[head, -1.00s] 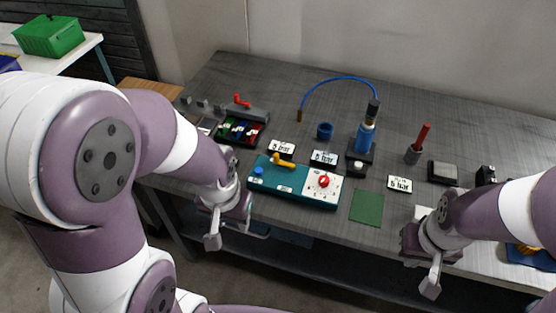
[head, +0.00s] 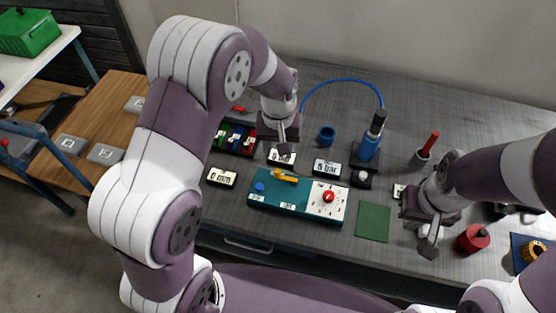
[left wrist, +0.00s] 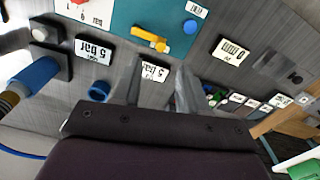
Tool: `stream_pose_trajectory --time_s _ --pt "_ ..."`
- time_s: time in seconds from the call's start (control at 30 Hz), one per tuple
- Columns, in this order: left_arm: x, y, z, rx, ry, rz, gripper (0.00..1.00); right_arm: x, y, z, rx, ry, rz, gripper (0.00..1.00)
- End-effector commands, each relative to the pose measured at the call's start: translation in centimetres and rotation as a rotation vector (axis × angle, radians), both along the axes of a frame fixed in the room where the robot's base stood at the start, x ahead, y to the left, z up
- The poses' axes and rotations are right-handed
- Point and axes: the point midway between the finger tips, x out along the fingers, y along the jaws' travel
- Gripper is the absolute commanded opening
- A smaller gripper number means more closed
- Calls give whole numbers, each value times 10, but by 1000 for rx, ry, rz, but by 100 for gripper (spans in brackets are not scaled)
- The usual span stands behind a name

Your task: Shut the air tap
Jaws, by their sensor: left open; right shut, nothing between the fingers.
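A teal box (head: 290,203) on the table carries a yellow lever (head: 285,176), a blue button (head: 259,187) and a red knob (head: 329,197). The yellow lever also shows in the left wrist view (left wrist: 151,39). Behind my left arm, a red lever (head: 238,108) at the back left is partly hidden. I cannot tell from these frames which lever is the air tap. My left gripper (head: 283,140) is open and empty above the table, behind the teal box, by a display plate (head: 281,157). My right gripper (head: 429,238) is shut and empty near the right front.
A blue pump-like cylinder (head: 368,146) with a blue hose (head: 340,81) stands at the back. A blue cup (head: 326,136) and a green mat (head: 373,220) lie nearby. A grey holder with a red handle (head: 431,143) and a red container (head: 474,238) are at the right.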

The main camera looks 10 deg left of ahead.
Motion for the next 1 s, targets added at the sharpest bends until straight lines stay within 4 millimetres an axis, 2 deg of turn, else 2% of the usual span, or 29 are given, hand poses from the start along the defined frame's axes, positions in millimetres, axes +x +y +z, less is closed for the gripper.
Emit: stream_pose_trajectory --time_s 0.2,0.33,0.5,0.73,0.77,0.8,0.9,1.0 --pt "-1 1 -56 1 4 -1 43 0 0 7 0 0 0 0" --pt "0 1 -80 1 2 -1 43 0 0 9 0 0 0 0" --pt "1 1 -95 0 -2 -2 43 0 0 10 0 0 0 0" --pt "1 1 -97 0 -2 -2 43 0 0 10 0 0 0 0" --pt "1 1 -97 0 -2 -2 40 0 0 10 0 0 0 0" --pt "1 1 -97 0 -2 -2 27 0 0 10 0 0 0 0" --pt "1 1 -96 0 -2 -2 0 0 0 10 0 0 0 0" --pt "1 1 -96 0 -2 -2 0 0 0 10 0 0 0 0"
